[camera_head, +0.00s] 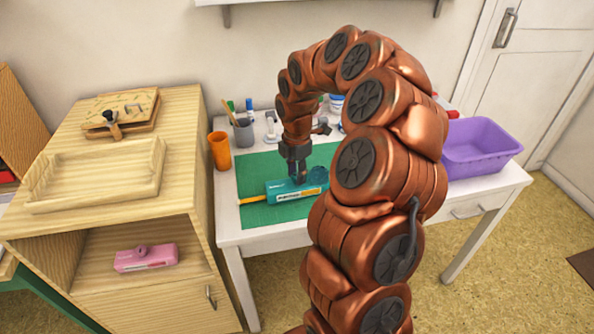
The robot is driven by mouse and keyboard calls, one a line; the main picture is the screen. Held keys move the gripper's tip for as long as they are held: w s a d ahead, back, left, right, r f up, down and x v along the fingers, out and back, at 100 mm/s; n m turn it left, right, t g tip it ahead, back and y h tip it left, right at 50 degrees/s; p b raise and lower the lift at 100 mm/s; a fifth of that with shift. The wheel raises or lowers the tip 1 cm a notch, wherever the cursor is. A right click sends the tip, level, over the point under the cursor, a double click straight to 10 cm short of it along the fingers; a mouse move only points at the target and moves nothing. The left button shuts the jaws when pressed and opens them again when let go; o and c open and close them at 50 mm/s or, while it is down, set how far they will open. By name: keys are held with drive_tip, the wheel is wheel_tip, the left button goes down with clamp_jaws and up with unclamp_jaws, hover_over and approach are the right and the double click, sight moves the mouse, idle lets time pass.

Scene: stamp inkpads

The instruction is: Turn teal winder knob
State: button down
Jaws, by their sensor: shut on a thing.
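A teal inkpad case (284,196) with a white and orange label lies on the green mat (257,168) on the white table. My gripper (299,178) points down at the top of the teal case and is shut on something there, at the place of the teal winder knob. The knob itself is hidden by the gripper, so I cannot tell how it is turned. A round dark teal part (317,173) shows just right of the gripper. My arm hides what lies further right.
An orange cup (219,151) and a grey pencil cup (243,133) stand at the table's left. A purple tub (478,147) stands at the right. A wooden cabinet (192,185) at left holds a pink case (146,258) in its shelf and an empty wooden tray (97,175) on top.

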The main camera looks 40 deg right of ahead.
idle(0.4)
drive_tip(key=c, duration=0.8)
unclamp_jaws()
wheel_tip(320, 180, up, 12)
idle(0.4)
